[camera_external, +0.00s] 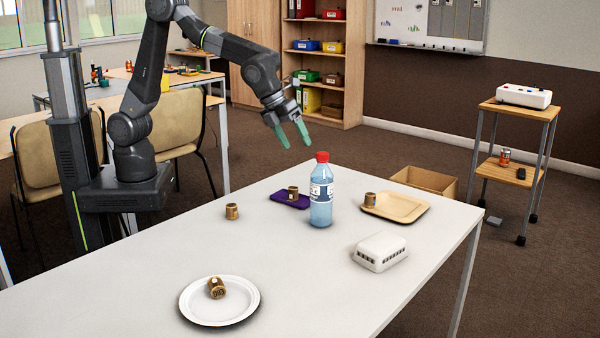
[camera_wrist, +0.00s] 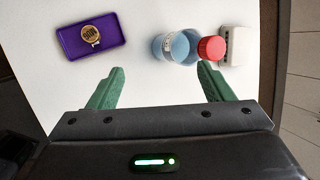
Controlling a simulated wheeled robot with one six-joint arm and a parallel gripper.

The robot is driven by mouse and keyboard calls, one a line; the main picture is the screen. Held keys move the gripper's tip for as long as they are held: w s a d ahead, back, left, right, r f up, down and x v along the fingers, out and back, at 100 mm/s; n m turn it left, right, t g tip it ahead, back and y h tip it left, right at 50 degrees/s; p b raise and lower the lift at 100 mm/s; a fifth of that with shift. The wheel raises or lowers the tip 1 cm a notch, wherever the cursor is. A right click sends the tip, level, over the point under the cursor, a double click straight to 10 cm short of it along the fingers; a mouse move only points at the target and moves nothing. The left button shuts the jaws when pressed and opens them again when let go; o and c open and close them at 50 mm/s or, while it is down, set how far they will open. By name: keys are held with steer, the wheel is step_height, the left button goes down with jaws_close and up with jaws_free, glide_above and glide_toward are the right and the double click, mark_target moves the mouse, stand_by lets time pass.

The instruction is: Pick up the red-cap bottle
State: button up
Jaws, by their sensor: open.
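The red-cap bottle (camera_external: 321,192) stands upright on the white table, clear blue with a white label and a red cap. In the wrist view the bottle (camera_wrist: 178,46) is seen from above, its red cap (camera_wrist: 211,49) leaning right in the picture. My gripper (camera_external: 292,136) has green fingers and is open and empty. It is in the air above the table, left of the bottle's cap in the external view. In the wrist view my gripper (camera_wrist: 160,88) shows its fingers spread wide, with the bottle beyond the right fingertip and not between them.
A purple tray (camera_external: 278,199) with a small brown cup lies left of the bottle. A wooden tray (camera_external: 410,210) with another cup is to its right. A white box (camera_external: 379,251) and a white plate (camera_external: 190,303) with a cup are nearer. A lone cup (camera_external: 232,211) stands left.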

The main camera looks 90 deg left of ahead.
mark_target(326, 164)
steer(key=w+d+r+m+t+p, duration=0.1)
steer(key=d+r+m, duration=0.4)
steer(key=m, duration=0.3)
steer(key=shift+y, duration=0.3)
steer(key=p+x, duration=0.1)
steer(key=x, duration=1.3)
steer(key=shift+w+d, duration=0.1)
steer(key=shift+c, duration=0.2)
steer(key=c, duration=1.4)
